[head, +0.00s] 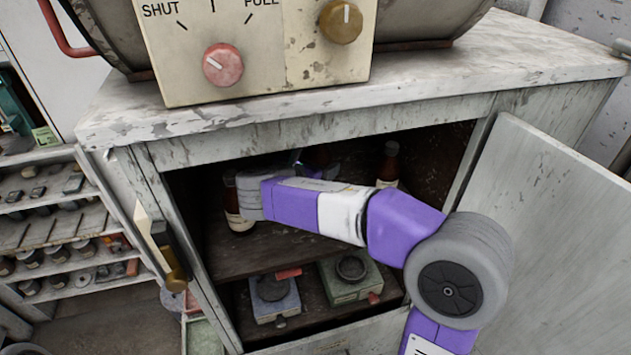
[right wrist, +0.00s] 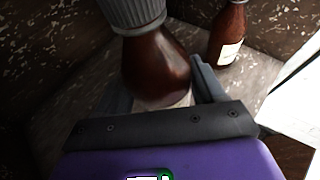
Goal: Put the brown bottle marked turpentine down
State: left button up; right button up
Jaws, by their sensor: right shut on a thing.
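My right arm reaches into the open cabinet, and my right gripper (right wrist: 163,93) is shut around a brown bottle (right wrist: 155,68) with a ribbed grey cap. Only a pale strip of its label shows between the fingers, so I cannot read its marking. In the head view my right forearm mostly hides the gripper and the held bottle. The bottle is over the upper shelf (head: 262,255); I cannot tell whether its base touches the boards. My left gripper is not in view.
A brown bottle (head: 238,218) stands at the shelf's left. Another (head: 390,163) stands at the back right; a labelled brown bottle (right wrist: 228,38) shows right of the held one. Tins (head: 275,297) sit below. The cabinet door (head: 545,235) stands open at right.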

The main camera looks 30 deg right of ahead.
jog(key=shift+w+d+f, duration=0.1)
jog(key=shift+w+f, duration=0.1)
jog(key=shift+f, duration=0.4)
jog(key=shift+w+f, duration=0.15)
jog(key=shift+f, duration=0.4)
notch_tip(320, 180, down, 4)
jog(key=shift+s+r, duration=0.15)
jog(key=shift+r, duration=0.05)
jog(key=shift+w+f, duration=0.3)
jog(key=shift+f, duration=0.2)
jog(key=shift+s, duration=0.1)
jog(key=shift+f, duration=0.2)
jog(key=o, duration=1.3)
